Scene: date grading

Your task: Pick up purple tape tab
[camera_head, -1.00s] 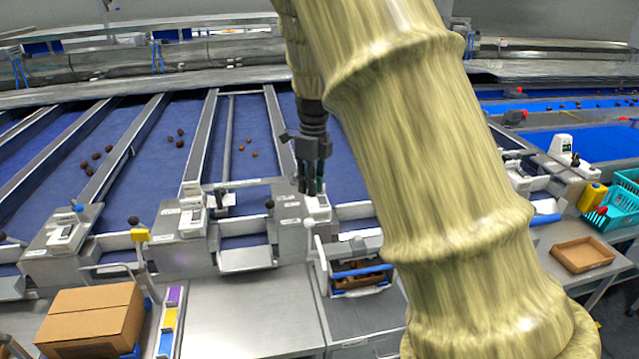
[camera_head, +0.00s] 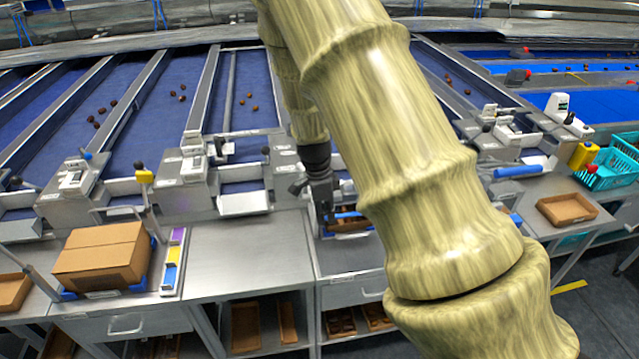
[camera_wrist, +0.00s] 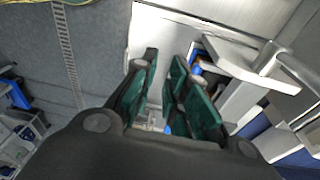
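The purple tape tab (camera_head: 178,235) is at the far end of a narrow pale strip holder (camera_head: 169,281), above a yellow and a blue tab. The holder lies on the steel bench, right of the cardboard box. My gripper (camera_head: 326,213) hangs to the right of the tab, over the tray bay at the bench's right part, well apart from the tab. Its tips are partly hidden in the head view. In the wrist view my gripper (camera_wrist: 165,85) has green-padded fingers spread with a gap and nothing between them. The tab is not discernible there.
The cardboard box (camera_head: 103,256) stands left of the holder. Clear steel bench top (camera_head: 246,255) lies between holder and gripper. Lever stations with a yellow-headed lever (camera_head: 144,177) stand behind. A brown tray (camera_head: 567,209) and a teal basket (camera_head: 612,165) are at right.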

